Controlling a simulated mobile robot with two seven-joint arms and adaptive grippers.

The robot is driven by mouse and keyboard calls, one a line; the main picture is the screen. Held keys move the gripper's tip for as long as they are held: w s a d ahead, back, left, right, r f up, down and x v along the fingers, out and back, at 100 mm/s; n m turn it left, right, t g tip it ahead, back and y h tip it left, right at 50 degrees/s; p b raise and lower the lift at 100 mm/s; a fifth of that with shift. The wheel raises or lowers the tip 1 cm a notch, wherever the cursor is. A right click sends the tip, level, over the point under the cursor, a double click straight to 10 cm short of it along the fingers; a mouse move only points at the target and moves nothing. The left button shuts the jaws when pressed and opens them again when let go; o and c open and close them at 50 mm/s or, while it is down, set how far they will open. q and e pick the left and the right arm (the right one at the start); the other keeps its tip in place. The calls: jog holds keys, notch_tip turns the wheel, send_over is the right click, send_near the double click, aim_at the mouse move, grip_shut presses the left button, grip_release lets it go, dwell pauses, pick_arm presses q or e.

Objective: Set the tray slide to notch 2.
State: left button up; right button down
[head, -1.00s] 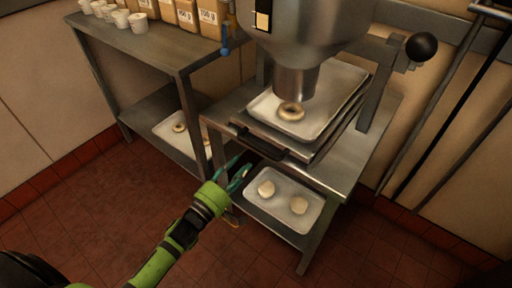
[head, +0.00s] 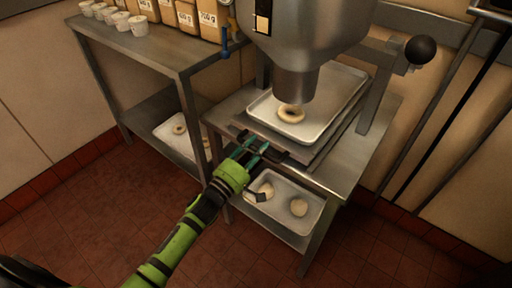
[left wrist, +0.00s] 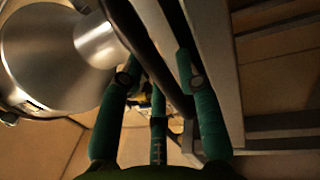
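The tray slide (head: 318,153) is a flat metal carriage on the stand under the hopper, with a dark bar handle (head: 275,153) along its front edge. A light tray (head: 337,103) with one ring-shaped doughnut (head: 291,113) rests on it, below the hopper's spout. My left gripper (head: 251,152) is at the left part of the handle. In the left wrist view its teal fingers (left wrist: 160,90) are spread apart, with the dark handle bar (left wrist: 150,55) running between them; I cannot see firm contact. Notch marks cannot be made out. My right gripper is not in view.
The steel hopper (head: 305,35) hangs above the tray, with a black ball-ended lever (head: 420,49) at right. A lower-shelf tray (head: 283,213) holds two dough pieces. A side table (head: 165,42) with cups and labelled bags stands left. The floor in front is clear.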

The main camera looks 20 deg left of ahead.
pick_arm(q)
grip_shut()
jog(key=shift+s+a+p, duration=0.15)
jog(key=shift+s+p, duration=0.15)
jog(key=shift+p, duration=0.05)
jog(key=r+p+v, duration=0.2)
jog(key=p+v, duration=0.3)
jog(key=v, duration=0.5)
jog(key=shift+s, duration=0.3)
jog(key=shift+a+f, duration=0.1)
jog(key=shift+o, duration=1.3)
grip_release()
